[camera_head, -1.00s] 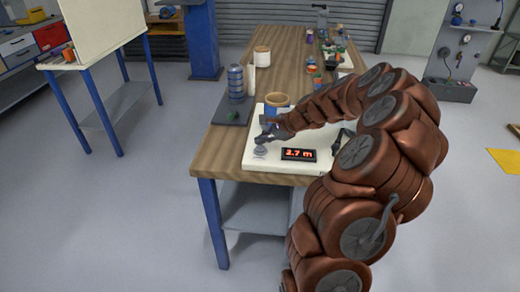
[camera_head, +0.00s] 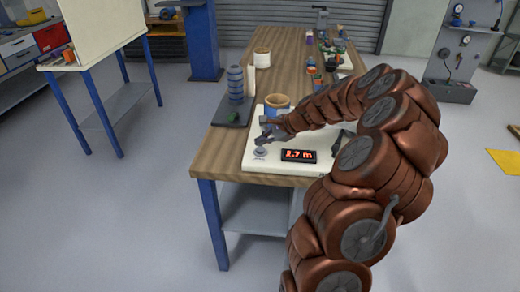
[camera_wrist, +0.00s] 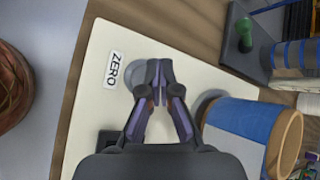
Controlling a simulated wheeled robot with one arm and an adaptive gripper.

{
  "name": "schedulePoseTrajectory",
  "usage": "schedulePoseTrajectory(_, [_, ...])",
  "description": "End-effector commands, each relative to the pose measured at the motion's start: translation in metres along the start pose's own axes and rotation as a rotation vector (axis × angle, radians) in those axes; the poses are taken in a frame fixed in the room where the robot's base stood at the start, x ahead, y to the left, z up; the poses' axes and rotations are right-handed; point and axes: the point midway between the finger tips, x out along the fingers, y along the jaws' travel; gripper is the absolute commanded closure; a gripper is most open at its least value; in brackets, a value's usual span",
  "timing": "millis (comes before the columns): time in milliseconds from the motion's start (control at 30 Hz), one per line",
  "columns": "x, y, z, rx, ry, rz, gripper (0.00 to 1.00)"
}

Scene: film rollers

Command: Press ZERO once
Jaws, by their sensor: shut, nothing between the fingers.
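The ZERO button is a round grey knob (camera_head: 259,153) at the left front of a cream panel (camera_head: 258,165) on the bench. Its ZERO label (camera_wrist: 115,69) and part of the grey button disc (camera_wrist: 136,76) show in the wrist view. My gripper (camera_head: 263,140) is shut and empty, just above the button. In the wrist view its fingertips (camera_wrist: 159,70) overlap the button's edge and hide part of it. I cannot tell whether they touch it. A black display (camera_head: 299,156) with orange digits sits right of the button; its first digit is hard to read.
A blue-wrapped roll (camera_head: 277,106) stands on the panel behind my gripper. A dark tray (camera_head: 228,116) with a blue stack (camera_head: 236,84) and a green knob lies behind left. Small items crowd the far right of the bench (camera_head: 285,52). The left front bench corner is clear.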

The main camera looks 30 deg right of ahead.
Motion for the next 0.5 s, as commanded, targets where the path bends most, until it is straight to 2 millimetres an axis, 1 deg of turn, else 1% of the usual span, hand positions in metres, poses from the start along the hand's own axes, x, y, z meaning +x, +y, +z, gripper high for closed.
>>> schedulePoseTrajectory(233, [0.0005,0.0005,-0.0004,0.000,0.000,0.000,1.00])
schedulePoseTrajectory(500, [0.0054,0.0047,-0.0043,0.000,0.000,0.000,1.00])
